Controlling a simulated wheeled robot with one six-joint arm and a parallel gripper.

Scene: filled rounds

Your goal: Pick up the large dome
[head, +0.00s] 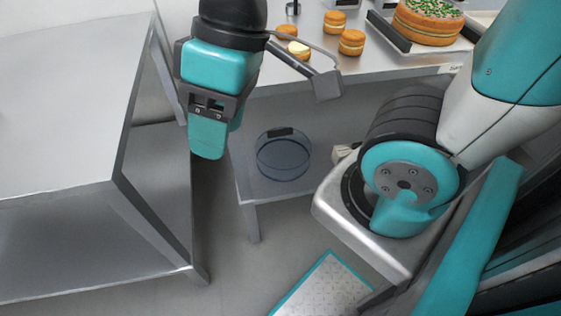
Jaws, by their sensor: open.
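A clear, round cover with a dark handle, which looks like the large dome (284,158), rests on the lower shelf under the back table. My gripper (257,98) hangs from the top of the head view, above and left of the dome and apart from it. One grey finger pad shows at its right; the other side is largely hidden by my teal wrist. The gripper is open, and nothing shows held in it.
The back table (281,76) overhangs the shelf (262,192); several filled rounds (352,42) and a large sprinkled round (428,20) on a tray stand on it. A steel table (67,105) fills the left. Floor (240,270) shows between, with a teal-edged panel (322,290) at the bottom.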

